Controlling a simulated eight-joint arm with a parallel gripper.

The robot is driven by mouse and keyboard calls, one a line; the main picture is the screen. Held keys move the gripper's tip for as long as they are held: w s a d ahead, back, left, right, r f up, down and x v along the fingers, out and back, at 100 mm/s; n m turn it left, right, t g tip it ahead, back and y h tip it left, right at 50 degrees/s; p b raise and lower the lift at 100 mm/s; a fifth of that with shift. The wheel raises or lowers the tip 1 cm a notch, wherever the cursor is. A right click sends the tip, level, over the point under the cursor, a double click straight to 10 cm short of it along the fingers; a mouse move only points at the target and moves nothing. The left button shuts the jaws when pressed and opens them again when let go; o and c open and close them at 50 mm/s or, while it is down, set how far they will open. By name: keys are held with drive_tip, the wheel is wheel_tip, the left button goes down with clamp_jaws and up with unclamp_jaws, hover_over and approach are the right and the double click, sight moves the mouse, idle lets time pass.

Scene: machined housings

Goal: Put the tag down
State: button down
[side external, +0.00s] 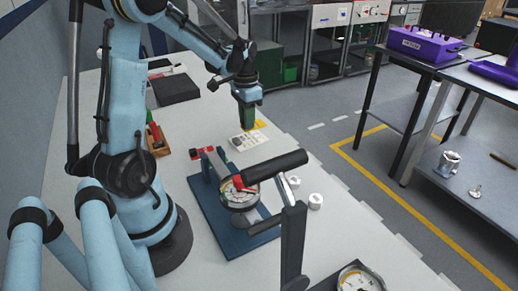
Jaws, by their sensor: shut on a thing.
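My gripper (248,121) points down over the far right part of the white table. It is shut on the tag, which is small here and mostly hidden by the dark fingers, so its outline is unclear. A white card with small dark marks (247,140) lies on the table just below the gripper. A small yellow patch (261,124) shows beside the fingertips; I cannot tell whether it is part of the tag or lies on the table.
A blue fixture plate (232,232) carries a round gauge (239,194) and a black-handled lever (262,171). Two white cylindrical parts (315,201) stand to its right. A wooden box (158,146) and a black slab (176,89) lie left of the gripper.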

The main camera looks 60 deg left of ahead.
sight(247, 140)
drive_tip(key=shift+a+f, duration=0.3)
drive_tip(key=shift+f, duration=1.85)
drive_tip(key=shift+f, duration=0.15)
drive_tip(key=c, duration=1)
unclamp_jaws()
wheel_tip(247, 140, up, 12)
drive_tip(key=shift+d+r, duration=0.1)
drive_tip(key=shift+r, duration=0.05)
drive_tip(key=s+d+t, duration=0.1)
drive_tip(key=d+t, duration=0.1)
drive_tip(key=d, duration=0.5)
drive_tip(key=s+d+t, duration=0.1)
drive_tip(key=d+t, duration=0.1)
drive_tip(key=d, duration=0.6)
drive_tip(key=s+d+t, duration=0.1)
drive_tip(key=d+t, duration=0.2)
drive_tip(key=d, duration=0.4)
drive_tip(key=shift+s+d+r, duration=0.25)
drive_tip(key=shift+s+r, duration=0.1)
drive_tip(key=shift+r, duration=0.05)
